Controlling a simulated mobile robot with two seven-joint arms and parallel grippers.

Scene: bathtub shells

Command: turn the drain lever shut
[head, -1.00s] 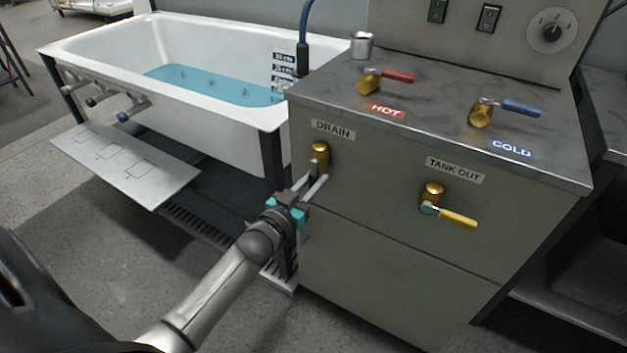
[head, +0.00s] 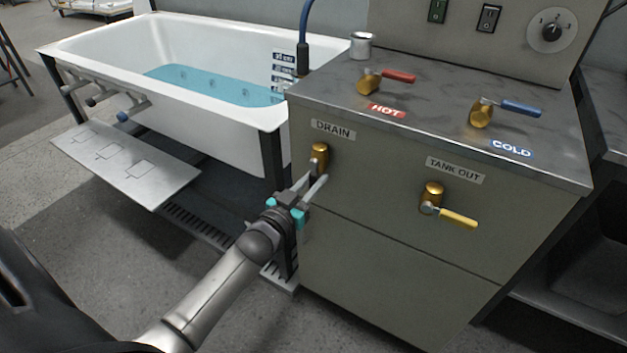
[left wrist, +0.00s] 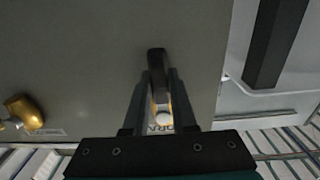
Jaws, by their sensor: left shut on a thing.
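The drain valve (head: 319,155) is a brass body on the cabinet front, below the DRAIN label. Its dark lever (left wrist: 157,65) hangs straight down from the valve, which is upside down in the left wrist view. My left gripper (head: 315,181) is at the lever, with one finger on each side of it, and is shut on it. In the left wrist view the fingers (left wrist: 160,90) flank the lever and partly hide the brass body and the label. In the head view the fingers cover most of the lever. My right gripper is not in view.
The tank out valve (head: 433,193) with its yellow lever sits to the right on the same front. Hot (head: 369,81) and cold (head: 481,112) valves stand on the cabinet top. A white bathtub (head: 200,123) holding blue water is at the left, with a metal step panel (head: 125,165) beside it.

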